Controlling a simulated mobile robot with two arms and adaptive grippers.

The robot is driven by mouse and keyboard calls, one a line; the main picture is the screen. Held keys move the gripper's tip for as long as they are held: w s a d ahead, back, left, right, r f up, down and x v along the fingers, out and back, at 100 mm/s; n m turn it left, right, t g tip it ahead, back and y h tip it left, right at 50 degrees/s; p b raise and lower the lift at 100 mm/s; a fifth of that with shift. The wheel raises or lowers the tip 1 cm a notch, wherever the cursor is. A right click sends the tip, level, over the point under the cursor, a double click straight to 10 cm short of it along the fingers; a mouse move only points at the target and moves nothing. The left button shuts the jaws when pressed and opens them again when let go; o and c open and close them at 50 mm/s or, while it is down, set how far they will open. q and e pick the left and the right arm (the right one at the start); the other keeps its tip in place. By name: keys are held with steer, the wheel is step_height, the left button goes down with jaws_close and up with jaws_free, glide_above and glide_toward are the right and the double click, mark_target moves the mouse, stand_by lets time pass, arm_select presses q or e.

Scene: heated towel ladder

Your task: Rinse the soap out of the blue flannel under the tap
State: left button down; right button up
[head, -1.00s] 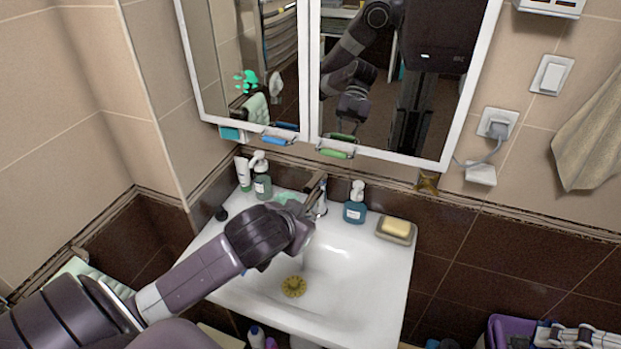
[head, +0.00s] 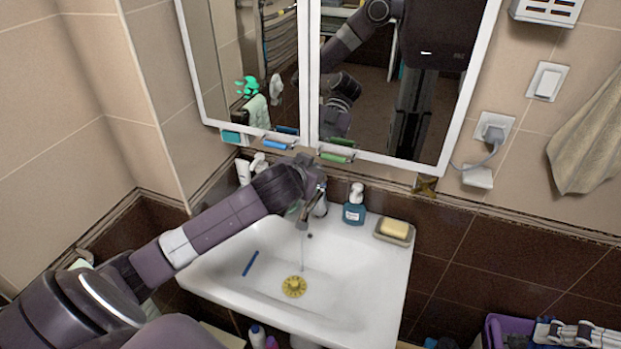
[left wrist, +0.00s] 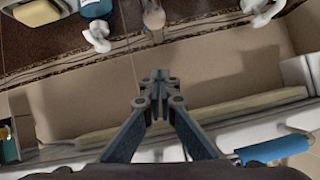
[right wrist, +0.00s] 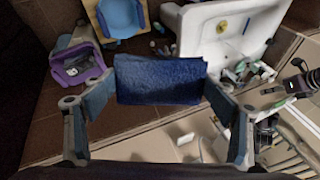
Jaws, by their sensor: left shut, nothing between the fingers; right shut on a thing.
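The blue flannel (right wrist: 160,80) shows in the right wrist view, hanging spread between the fingers of my right gripper (right wrist: 160,97), which is shut on it. The flannel and right gripper are not in the head view. My left gripper (left wrist: 160,82) is shut and empty. In the head view my left gripper (head: 308,185) is at the tap (head: 320,204), partly covering it; I cannot tell whether they touch. A thin stream of water (head: 303,252) falls into the white basin (head: 350,270). I cannot make out soap on the flannel.
A blue stick-like item (head: 251,263) and a yellow drain piece (head: 293,286) lie in the basin. A teal soap bottle (head: 354,208) and a soap dish (head: 394,240) stand on the right rim. The mirror cabinet (head: 390,165) hangs above. A purple basket (head: 495,328) stands lower right.

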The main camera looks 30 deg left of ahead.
arm_select(q)
steer(key=f, duration=0.2)
steer(key=f+p, duration=0.1)
steer(key=shift+s+a+f, duration=0.15)
steer(key=shift+a, duration=0.1)
arm_select(e)
steer(key=shift+r, duration=0.6)
arm_select(q)
steer(key=shift+s+f, duration=0.25)
steer(key=shift+f, duration=0.2)
arm_select(e)
steer(key=shift+s+r, duration=0.1)
steer(key=shift+r, duration=0.05)
arm_select(q)
steer(key=shift+w, duration=0.1)
